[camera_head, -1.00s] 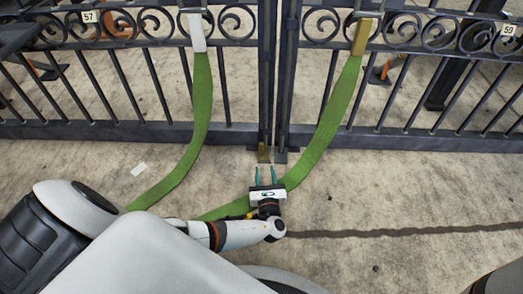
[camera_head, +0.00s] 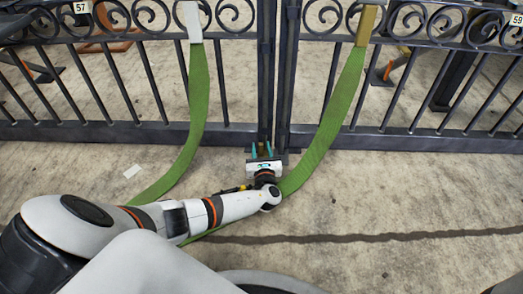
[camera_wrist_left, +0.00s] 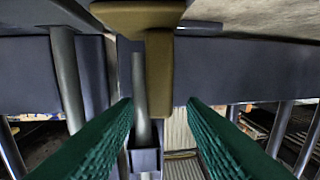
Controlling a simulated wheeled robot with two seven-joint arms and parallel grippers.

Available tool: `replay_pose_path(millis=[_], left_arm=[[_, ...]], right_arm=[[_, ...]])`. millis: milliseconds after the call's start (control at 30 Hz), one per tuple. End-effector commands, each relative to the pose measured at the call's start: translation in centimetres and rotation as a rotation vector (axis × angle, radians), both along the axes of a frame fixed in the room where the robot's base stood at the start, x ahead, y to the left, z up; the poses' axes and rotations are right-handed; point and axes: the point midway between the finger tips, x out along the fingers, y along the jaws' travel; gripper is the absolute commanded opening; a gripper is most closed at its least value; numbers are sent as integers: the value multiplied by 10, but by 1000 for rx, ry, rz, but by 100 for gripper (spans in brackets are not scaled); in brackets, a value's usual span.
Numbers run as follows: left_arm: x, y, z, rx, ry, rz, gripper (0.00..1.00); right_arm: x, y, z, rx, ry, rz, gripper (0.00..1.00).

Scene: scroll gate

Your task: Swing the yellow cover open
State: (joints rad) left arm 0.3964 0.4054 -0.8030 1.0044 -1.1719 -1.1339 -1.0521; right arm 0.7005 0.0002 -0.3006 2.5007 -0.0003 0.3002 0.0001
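The yellow cover (camera_wrist_left: 159,75) is a brass-coloured T-shaped piece in the left wrist view, in front of a grey vertical rod (camera_wrist_left: 140,85). In the head view only a small yellow bit of it shows low at the gate's centre. My left gripper (camera_head: 261,150) is open at the foot of the gate, its teal fingers pointing at the gate. In the wrist view the fingers (camera_wrist_left: 162,108) lie either side of the cover's lower part, with gaps on both sides. Contact cannot be told. My right gripper is not in view.
A dark metal gate with two leaves (camera_head: 233,135) spans the back. Green straps hang from a white holder (camera_head: 193,22) on the left and a yellow holder (camera_head: 366,25) on the right. One strap passes behind my left arm.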

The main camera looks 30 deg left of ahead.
Motion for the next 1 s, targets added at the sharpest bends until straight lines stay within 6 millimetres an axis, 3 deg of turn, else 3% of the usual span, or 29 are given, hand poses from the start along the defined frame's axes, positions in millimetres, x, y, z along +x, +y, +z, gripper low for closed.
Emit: replay_pose_path(millis=[33, 233, 567, 1000], left_arm=[[0, 0, 0, 0, 0, 0, 30], [0, 0, 0, 0, 0, 0, 0], [0, -1, 0, -2, 0, 43, 0], [2, -3, 0, -2, 1, 312, 0]], right_arm=[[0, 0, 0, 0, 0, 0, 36], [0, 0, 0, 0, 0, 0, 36], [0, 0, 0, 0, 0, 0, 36], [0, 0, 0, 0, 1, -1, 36]])
